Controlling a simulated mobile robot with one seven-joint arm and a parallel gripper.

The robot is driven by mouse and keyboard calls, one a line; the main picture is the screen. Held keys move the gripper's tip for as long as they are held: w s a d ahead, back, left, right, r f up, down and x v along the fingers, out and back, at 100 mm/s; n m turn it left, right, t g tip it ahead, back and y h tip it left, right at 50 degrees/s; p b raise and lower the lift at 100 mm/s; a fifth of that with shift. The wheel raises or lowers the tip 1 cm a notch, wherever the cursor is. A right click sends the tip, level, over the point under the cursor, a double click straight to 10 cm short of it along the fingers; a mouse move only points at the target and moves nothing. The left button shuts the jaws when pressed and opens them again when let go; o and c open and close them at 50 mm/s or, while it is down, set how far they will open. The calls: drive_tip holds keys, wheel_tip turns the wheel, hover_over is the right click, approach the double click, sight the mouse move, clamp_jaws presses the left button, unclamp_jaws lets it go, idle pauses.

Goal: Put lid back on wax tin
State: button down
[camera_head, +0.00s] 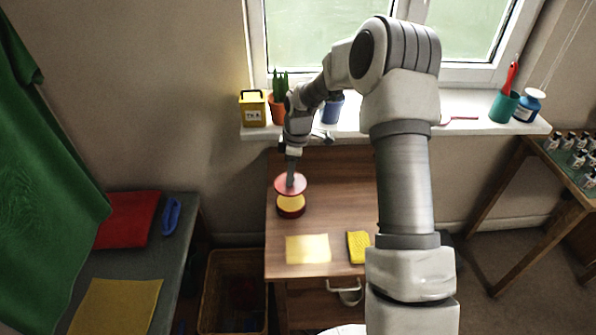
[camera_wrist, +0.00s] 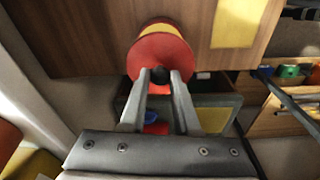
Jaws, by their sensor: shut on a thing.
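My gripper (camera_head: 291,178) is shut on the small black knob of a red round lid (camera_head: 290,187). In the wrist view the fingertips (camera_wrist: 161,76) pinch the knob, and the lid (camera_wrist: 158,54) faces the camera. In the wrist view the lid hides most of the tin, leaving a yellow band (camera_wrist: 158,30). I cannot tell whether lid and tin touch.
The wooden desk (camera_head: 340,200) also carries a pale yellow sheet (camera_head: 307,249) and a yellow cloth (camera_head: 358,246) near its front. Behind it, the windowsill holds a yellow tea tin (camera_head: 252,108) and a potted plant (camera_head: 279,105). A wicker basket (camera_head: 236,262) stands left of the desk.

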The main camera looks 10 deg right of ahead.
drive_tip(key=shift+f+b, duration=2.1)
drive_tip(key=shift+f, duration=1.1)
drive_tip(key=shift+f, duration=0.15)
drive_tip(key=shift+c, duration=0.4)
unclamp_jaws()
drive_tip(key=shift+r+p, duration=2.5)
drive_tip(key=shift+r, duration=1.05)
